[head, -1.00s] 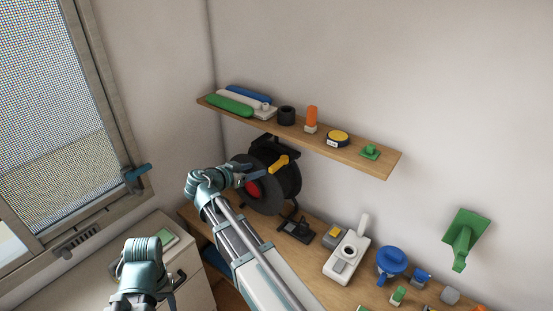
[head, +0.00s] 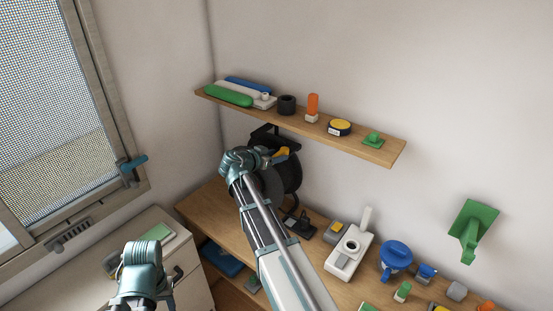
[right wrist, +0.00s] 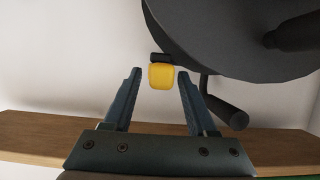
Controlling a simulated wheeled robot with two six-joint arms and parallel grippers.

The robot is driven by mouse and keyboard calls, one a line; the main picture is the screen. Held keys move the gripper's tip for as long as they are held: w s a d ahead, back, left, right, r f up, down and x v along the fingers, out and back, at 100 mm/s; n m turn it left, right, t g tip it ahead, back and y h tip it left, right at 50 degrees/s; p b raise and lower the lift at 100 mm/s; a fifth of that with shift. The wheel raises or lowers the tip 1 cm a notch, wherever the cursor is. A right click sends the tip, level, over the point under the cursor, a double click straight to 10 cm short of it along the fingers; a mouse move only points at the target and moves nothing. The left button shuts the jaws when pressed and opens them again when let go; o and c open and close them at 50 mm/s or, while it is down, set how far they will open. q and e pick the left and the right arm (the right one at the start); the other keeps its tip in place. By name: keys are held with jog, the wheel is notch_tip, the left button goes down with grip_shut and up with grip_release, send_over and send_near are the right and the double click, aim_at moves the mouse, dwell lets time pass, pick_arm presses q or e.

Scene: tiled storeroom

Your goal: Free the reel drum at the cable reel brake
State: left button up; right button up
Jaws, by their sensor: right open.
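The black cable reel (head: 290,173) stands on the wooden bench against the wall, partly hidden behind my right arm. Its yellow brake lever (head: 282,152) shows just right of my right gripper (head: 264,155). In the right wrist view the lever's yellow end (right wrist: 161,77) lies between the two fingertips of the open right gripper (right wrist: 159,74), with a gap on each side. I cannot tell how deep it sits between them. The dark reel drum (right wrist: 235,35) fills the upper right there. My left gripper (head: 168,282) is low at the left, away from the reel; its jaws are unclear.
A wooden shelf (head: 370,152) with several small items hangs above the reel. On the bench (head: 210,207) stand a white device (head: 350,252), a blue round thing (head: 396,255) and small blocks. A green bracket (head: 474,225) is on the wall. A window is at left.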

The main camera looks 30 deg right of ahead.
jog(key=shift+d, duration=0.2)
grip_shut()
dwell(1.4)
